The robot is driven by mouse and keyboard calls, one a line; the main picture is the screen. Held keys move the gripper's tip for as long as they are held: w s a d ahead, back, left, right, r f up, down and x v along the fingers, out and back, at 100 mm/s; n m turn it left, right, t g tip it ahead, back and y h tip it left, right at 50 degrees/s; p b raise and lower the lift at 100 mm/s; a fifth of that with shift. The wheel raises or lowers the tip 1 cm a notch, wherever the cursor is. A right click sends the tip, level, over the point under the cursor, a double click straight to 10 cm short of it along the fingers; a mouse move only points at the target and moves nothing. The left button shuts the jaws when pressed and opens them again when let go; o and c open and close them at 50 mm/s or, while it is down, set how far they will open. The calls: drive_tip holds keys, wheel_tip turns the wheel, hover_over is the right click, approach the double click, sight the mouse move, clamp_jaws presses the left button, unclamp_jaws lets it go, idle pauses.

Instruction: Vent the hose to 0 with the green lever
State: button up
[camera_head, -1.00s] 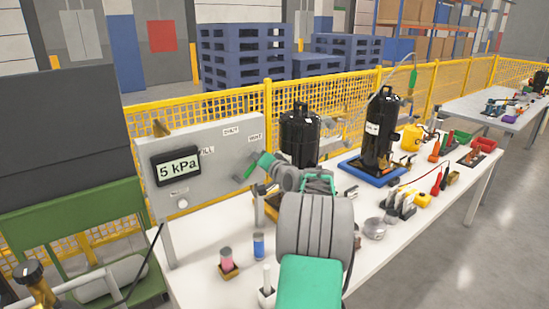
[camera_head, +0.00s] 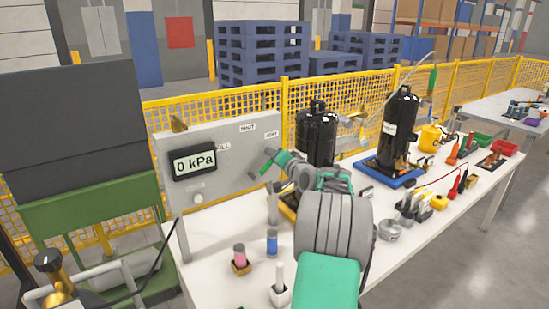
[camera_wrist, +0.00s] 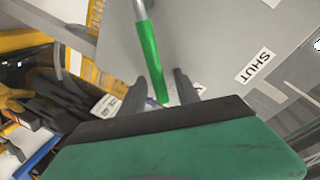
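The grey panel (camera_head: 232,150) stands at the left end of the white bench. Its display (camera_head: 194,162) reads 0 kPa. In the wrist view the green lever (camera_wrist: 148,48) hangs from a grey stem, its free end between my fingers. My gripper (camera_wrist: 168,84) has its two dark fingers apart, with a gap beside the lever on the right; contact with the left finger is unclear. In the head view my gripper (camera_head: 267,163) is at the panel's right part, below the VENT label (camera_head: 271,133), and the lever is hard to make out there. The SHUT label (camera_wrist: 255,66) shows in the wrist view.
Two black tanks (camera_head: 317,135) (camera_head: 400,125) stand behind and right of my arm, one on a blue base (camera_head: 372,173). Small pink and blue cylinders (camera_head: 240,254) (camera_head: 272,242) stand on the bench front. A yellow mesh fence (camera_head: 345,100) runs behind.

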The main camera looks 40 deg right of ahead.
drive_tip(key=b+v, duration=0.1)
drive_tip(key=v, duration=0.6)
drive_tip(key=shift+s, duration=0.35)
drive_tip(key=shift+a, duration=0.15)
drive_tip(key=w+a+f+n+g+y+p, duration=0.1)
drive_tip(key=a+f+n+g+y, duration=0.15)
drive_tip(key=a, duration=1.05)
drive_tip(key=w+a+f+n+g+y, duration=0.1)
drive_tip(key=a+f+n+g+y, duration=0.2)
drive_tip(key=a, duration=1)
drive_tip(key=s+a+f+n+g+p, duration=0.1)
drive_tip(key=s+a+f+n+g, duration=0.2)
drive_tip(key=s+a, duration=0.6)
drive_tip(key=s+a+f+n+g+h+p, duration=0.1)
drive_tip(key=s+a+f+n+g, duration=0.3)
drive_tip(key=s+a, duration=0.4)
drive_tip(key=s, duration=0.5)
drive_tip(key=shift+a+n, duration=0.35)
drive_tip(key=shift+a, duration=0.05)
